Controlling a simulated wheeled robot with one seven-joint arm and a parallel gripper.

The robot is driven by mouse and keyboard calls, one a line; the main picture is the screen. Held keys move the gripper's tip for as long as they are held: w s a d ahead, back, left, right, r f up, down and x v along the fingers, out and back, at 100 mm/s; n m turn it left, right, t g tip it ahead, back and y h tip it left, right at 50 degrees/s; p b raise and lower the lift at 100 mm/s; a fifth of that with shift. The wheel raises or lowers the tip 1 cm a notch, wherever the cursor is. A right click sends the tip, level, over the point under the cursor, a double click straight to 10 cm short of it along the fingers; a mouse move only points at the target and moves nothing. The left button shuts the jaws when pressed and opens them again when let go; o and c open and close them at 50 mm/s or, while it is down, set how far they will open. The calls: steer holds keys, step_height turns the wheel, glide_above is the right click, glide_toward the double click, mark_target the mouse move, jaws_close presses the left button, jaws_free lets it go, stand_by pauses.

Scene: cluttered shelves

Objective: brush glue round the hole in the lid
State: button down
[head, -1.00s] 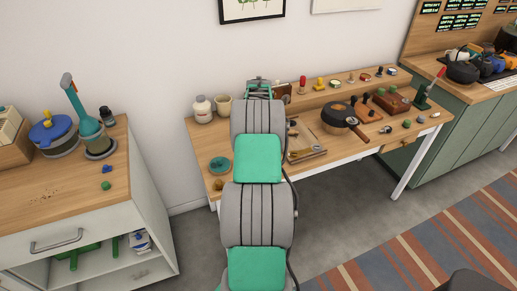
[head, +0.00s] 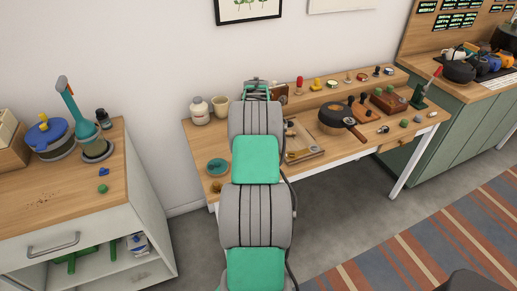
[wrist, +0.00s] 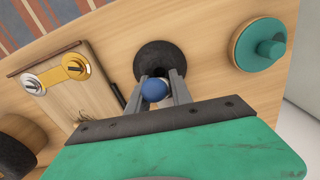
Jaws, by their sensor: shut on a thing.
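In the wrist view, my gripper (wrist: 156,88) is shut on a small blue round thing (wrist: 155,90), with a bit of white beside it. What extends below the blue thing is hidden, and I cannot tell if it is a brush. Beyond the fingertips a dark round piece (wrist: 153,56) sits on the wooden table. I cannot tell if it is the lid, or whether the held thing touches it. A round teal piece with a raised knob (wrist: 258,43) lies to the right; it also shows in the head view (head: 217,167). In the head view my arm hides the held thing.
A wooden board (wrist: 75,85) with metal and yellow fittings lies left of the gripper in the wrist view. A raised shelf runs behind.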

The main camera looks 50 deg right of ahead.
step_height(320, 180, up, 6)
steer(key=p, duration=0.3)
steer(key=shift+w+r, duration=0.1)
steer(key=shift+r, duration=0.05)
steer(key=shift+w, duration=0.1)
